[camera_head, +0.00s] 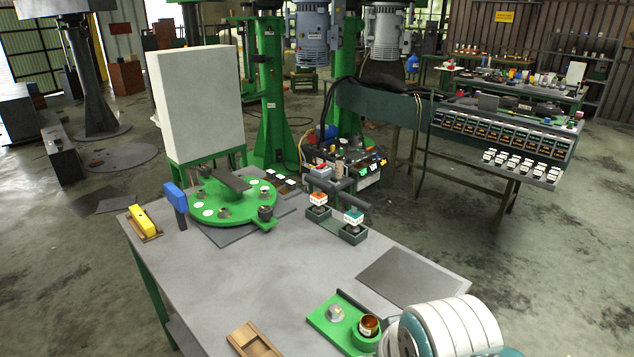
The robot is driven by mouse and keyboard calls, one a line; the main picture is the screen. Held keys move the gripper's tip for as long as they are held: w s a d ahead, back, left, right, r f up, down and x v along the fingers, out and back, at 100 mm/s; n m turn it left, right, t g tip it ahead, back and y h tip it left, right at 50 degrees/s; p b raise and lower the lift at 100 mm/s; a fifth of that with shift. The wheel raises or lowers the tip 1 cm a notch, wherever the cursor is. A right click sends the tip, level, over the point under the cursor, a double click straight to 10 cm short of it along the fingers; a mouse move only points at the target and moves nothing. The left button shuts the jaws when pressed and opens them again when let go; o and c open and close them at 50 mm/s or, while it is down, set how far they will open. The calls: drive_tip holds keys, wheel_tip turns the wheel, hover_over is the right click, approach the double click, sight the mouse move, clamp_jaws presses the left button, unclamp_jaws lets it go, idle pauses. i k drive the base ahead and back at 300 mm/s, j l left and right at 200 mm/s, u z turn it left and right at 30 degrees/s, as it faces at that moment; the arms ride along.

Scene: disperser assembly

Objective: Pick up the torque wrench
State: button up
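I cannot clearly make out which thing is the torque wrench. On the grey table (290,275), two small tools with an orange top (318,198) and a teal top (353,216) stand upright in dark holders, with dark cylindrical bars (345,190) just behind them. A blue upright piece (176,198) and a yellow block (146,221) on a brown base stand at the table's left edge. My white and teal arm link shows at the bottom right. My gripper is outside the picture.
A green round fixture (232,203) stands before a white panel (198,98). A green fixture with a brass cup (368,325) and a wooden tray (253,341) are near the front. A dark flat plate (401,276) lies at right. The table's middle is clear.

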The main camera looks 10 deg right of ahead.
sight(354, 217)
drive_tip(key=l+u, duration=0.5)
drive_tip(key=u, duration=0.2)
drive_tip(key=k+l+u, duration=0.15)
drive_tip(key=u, duration=0.2)
drive_tip(key=l, duration=0.55)
drive_tip(key=k+l+u, duration=0.1)
drive_tip(key=l, duration=0.4)
drive_tip(key=l+u, duration=0.25)
drive_tip(key=l, duration=0.75)
drive_tip(key=k+l+u, duration=0.2)
drive_tip(key=l, duration=0.8)
drive_tip(key=i+l+u, duration=0.2)
drive_tip(key=l+u, duration=0.3)
drive_tip(key=i+l+u, duration=0.1)
drive_tip(key=l+u, duration=0.35)
drive_tip(key=l, duration=0.35)
drive_tip(key=l+u, duration=0.5)
drive_tip(key=l, duration=0.15)
drive_tip(key=i+l+u, duration=0.15)
drive_tip(key=l+u, duration=0.3)
drive_tip(key=l, duration=0.25)
drive_tip(key=i+l+u, duration=0.1)
drive_tip(key=l+u, duration=0.3)
drive_tip(key=l, duration=0.3)
drive_tip(key=l+u, duration=0.1)
drive_tip(key=l, duration=0.15)
drive_tip(key=i+l+u, duration=0.15)
drive_tip(key=l, duration=0.1)
